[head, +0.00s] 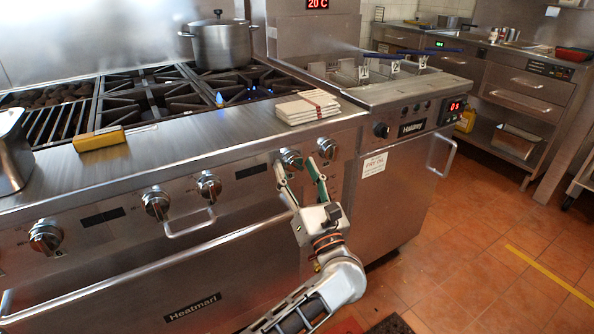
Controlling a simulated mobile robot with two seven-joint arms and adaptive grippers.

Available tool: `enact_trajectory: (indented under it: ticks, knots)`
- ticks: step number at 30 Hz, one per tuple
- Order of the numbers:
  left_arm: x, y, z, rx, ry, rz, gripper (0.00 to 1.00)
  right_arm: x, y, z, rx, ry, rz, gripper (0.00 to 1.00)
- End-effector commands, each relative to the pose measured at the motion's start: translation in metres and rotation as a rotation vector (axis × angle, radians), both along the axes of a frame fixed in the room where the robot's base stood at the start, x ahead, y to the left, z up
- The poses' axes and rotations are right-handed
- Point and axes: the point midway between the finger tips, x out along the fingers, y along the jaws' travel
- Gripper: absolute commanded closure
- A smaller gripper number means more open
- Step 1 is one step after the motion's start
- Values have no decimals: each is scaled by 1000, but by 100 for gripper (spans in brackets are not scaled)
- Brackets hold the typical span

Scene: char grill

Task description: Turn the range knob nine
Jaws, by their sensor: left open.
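The range front carries a row of round steel knobs. One knob (291,159) sits toward the right end, and another knob (327,148) is just right of it. Further left are more knobs (208,185), (156,203) and (46,237). My left gripper (296,164) is open and points up at the panel. Its fingertips lie on either side of the first knob's lower part in the picture; I cannot tell whether they touch it. My right gripper is not in view.
A steel pot (219,43) stands at the back of the range, near a blue burner flame (236,95). Folded cloths (305,108) and a yellow block (99,139) lie on the front ledge. A handle bar (190,224) juts out below the knobs. A fryer (400,150) stands to the right.

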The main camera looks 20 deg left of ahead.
Motion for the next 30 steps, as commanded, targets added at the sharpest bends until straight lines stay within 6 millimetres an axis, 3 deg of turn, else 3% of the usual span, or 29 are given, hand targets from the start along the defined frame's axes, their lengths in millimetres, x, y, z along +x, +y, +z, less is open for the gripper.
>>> enact_trajectory:
  ticks: [5, 9, 10, 25, 30]
  knots:
    - [0, 0, 0, 0, 0, 0, 50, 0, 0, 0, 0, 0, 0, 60]
    - [0, 0, 0, 0, 0, 0, 84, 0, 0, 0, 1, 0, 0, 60]
    - [0, 0, 0, 0, 0, 0, 89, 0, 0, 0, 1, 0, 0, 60]
    - [-1, 0, 8, 61, 72, 0, 88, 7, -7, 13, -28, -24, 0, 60]
    - [-2, 1, 14, 137, 166, 0, 88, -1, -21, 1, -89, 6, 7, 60]
